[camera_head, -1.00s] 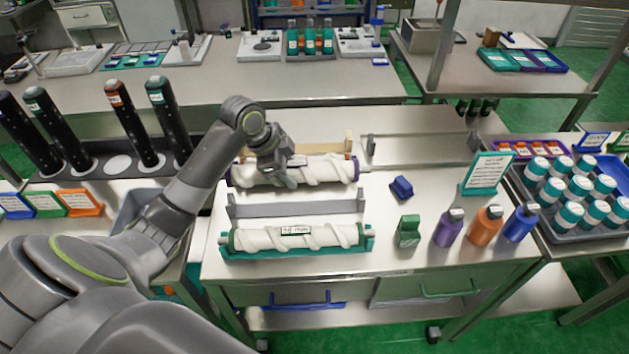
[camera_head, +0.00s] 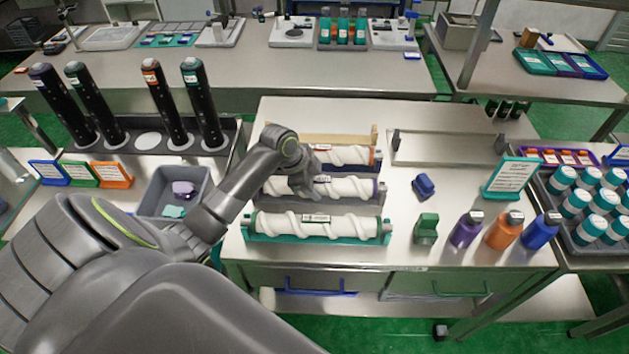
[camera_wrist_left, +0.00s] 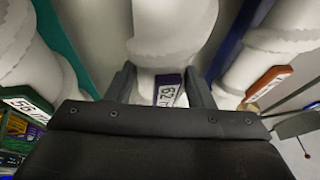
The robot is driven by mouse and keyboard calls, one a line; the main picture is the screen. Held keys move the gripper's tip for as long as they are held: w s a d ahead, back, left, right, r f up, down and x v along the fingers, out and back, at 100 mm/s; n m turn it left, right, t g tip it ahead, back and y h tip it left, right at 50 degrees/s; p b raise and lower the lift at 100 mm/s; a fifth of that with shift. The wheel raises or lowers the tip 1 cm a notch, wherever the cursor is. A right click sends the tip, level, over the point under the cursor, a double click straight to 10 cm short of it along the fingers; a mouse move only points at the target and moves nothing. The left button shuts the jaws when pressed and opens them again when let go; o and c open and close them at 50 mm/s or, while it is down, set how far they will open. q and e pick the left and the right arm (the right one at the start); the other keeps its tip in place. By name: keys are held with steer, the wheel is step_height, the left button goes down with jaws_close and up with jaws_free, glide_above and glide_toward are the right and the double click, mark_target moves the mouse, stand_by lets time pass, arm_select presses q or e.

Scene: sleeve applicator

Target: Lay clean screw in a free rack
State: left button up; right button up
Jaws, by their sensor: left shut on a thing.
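My left gripper (camera_head: 306,187) is shut on the middle screw (camera_head: 350,188), a white spiral screw with purple end collars. It is at the grey rack (camera_head: 342,207); I cannot tell whether it touches the rack. In the left wrist view the fingers straddle this screw (camera_wrist_left: 170,30) beside its purple-edged label. A white screw with green collars (camera_head: 345,226) lies in the teal front rack (camera_head: 330,240). Another with orange collars (camera_head: 350,155) lies behind, by the tan rack (camera_head: 325,138). My right gripper is not in view.
An empty rack with grey end posts (camera_head: 447,150) stands at the back right. A blue block (camera_head: 424,186), a green block (camera_head: 427,228) and purple, orange and blue bottles (camera_head: 504,230) stand to the right. A grey bin (camera_head: 152,192) is at the left.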

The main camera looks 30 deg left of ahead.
arm_select(q)
steer(key=o, duration=1.5)
steer(key=shift+c, duration=0.2)
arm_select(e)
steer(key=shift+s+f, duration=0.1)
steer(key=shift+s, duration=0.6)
arm_select(q)
steer(key=shift+s+a+r, duration=0.15)
steer(key=shift+r, duration=0.4)
steer(key=b+v, duration=0.2)
steer(key=v, duration=0.9)
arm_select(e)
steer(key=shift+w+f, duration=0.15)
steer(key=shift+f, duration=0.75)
